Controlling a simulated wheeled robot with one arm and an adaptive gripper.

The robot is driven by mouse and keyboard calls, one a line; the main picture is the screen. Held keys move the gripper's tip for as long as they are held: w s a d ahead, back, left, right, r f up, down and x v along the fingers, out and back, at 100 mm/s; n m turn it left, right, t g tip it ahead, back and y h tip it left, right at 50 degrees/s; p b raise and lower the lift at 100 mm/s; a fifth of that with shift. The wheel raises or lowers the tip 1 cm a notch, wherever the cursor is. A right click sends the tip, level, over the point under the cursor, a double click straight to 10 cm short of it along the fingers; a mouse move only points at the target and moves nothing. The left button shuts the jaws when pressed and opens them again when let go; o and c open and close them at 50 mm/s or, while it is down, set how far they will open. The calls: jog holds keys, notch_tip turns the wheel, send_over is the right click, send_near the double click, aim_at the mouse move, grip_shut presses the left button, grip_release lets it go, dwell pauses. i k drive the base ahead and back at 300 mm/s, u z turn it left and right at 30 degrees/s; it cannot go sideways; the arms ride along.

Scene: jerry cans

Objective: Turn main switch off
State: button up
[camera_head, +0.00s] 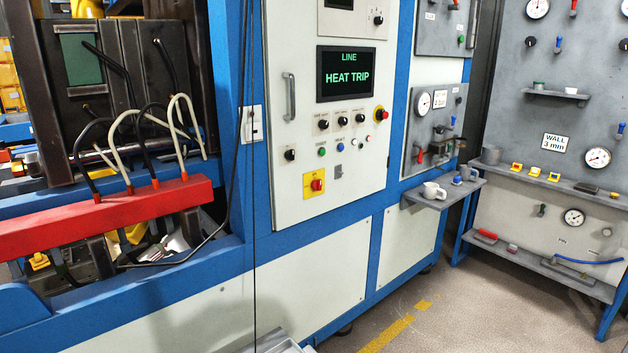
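The main switch (317,185) is a red rotary handle on a yellow plate, low on the white control cabinet door (292,215). Its exact handle angle is too small to tell. Above it, a dark screen (345,74) reads "LINE HEAT TRIP" in green. Between them are rows of black knobs (342,121) and small coloured buttons. My gripper is not in view.
A machine with a red beam (100,218) and hoses stands at left. Dark cables hang before the cabinet's left side. The floor (420,310) at right is mostly clear. A gauge panel (560,120) stands at far right.

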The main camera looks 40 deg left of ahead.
aim_at(317, 186)
jog(key=u, duration=0.65)
jog(key=i, duration=1.3)
jog(key=u, duration=1.75)
jog(key=i, duration=0.6)
jog(key=u, duration=0.55)
